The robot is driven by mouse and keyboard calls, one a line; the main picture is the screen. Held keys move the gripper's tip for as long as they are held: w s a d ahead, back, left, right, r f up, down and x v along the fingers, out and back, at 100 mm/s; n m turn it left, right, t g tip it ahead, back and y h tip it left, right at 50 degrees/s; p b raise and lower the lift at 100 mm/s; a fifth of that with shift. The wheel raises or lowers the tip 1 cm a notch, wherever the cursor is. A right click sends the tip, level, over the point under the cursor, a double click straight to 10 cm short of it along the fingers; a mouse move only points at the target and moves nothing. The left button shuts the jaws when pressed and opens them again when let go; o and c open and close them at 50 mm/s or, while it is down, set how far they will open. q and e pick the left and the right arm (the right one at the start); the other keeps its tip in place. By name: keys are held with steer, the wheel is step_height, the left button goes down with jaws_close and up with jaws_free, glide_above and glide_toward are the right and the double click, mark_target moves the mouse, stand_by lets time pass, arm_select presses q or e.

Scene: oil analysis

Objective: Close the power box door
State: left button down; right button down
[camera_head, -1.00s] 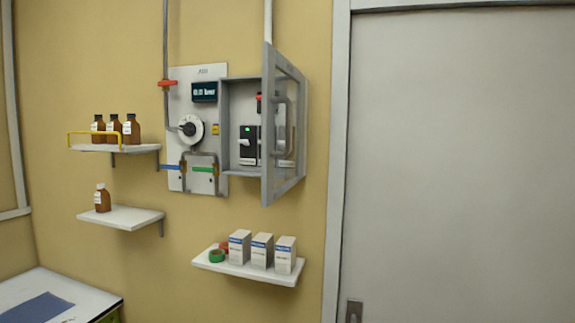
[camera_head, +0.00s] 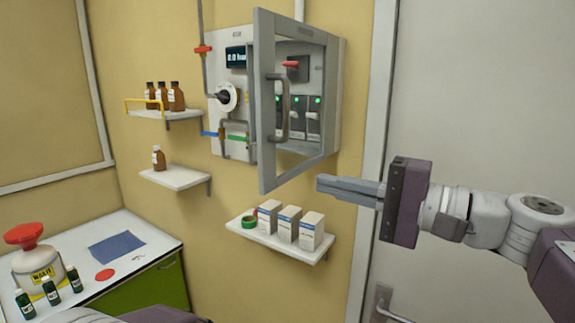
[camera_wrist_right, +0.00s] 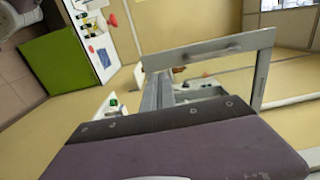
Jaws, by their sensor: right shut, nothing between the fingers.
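The power box (camera_head: 341,100) hangs on the wall, with breakers and green lights inside. Its grey framed door (camera_head: 263,100) stands open, swung out toward me, and the inside shows through its window. A bar handle (camera_head: 285,108) is on the door. My right gripper (camera_head: 320,184) is shut and empty. Its tips appear just right of and below the door's lower right part in the head view; I cannot tell whether they touch it. In the right wrist view the fingers (camera_wrist_right: 158,80) point toward the door frame (camera_wrist_right: 262,80). My left gripper is out of view.
Below the box, a shelf (camera_head: 262,238) holds white cartons (camera_head: 289,222) and green tape (camera_head: 249,222). Shelves with brown bottles (camera_head: 176,97) are left. A white-topped cabinet (camera_head: 150,248) stands lower left. A grey room door (camera_head: 470,110) fills the right.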

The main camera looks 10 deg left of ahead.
mark_target(269, 172)
steer(key=p+x, duration=0.3)
steer(key=x, duration=0.5)
steer(key=shift+s+a+r+p, duration=0.15)
steer(key=shift+p, duration=0.15)
steer(key=shift+w+a, duration=0.25)
steer(key=shift+a, duration=0.05)
steer(key=shift+s+a, duration=0.1)
steer(key=shift+a, duration=0.05)
